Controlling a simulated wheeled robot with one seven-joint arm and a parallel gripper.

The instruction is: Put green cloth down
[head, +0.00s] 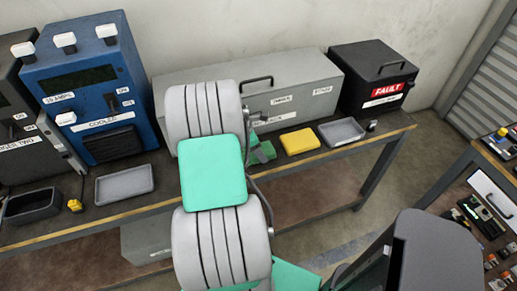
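The green cloth (263,153) shows in the head view on the workbench, just right of my arm and left of a yellow cloth (299,141). It looks like a folded square pad. Its left part is hidden behind my arm, so I cannot tell whether anything touches it there. My arm, in white ribbed and teal links, rises through the middle of the view and covers part of the bench. My gripper's fingers are hidden behind the arm. I cannot see whether they hold anything.
The workbench (372,137) carries a grey tray (341,131) right of the yellow cloth, another grey tray (125,184) at left and a dark bin (31,205). Behind stand a blue cooler unit (88,90), a long grey case (305,85) and a black fault box (375,75).

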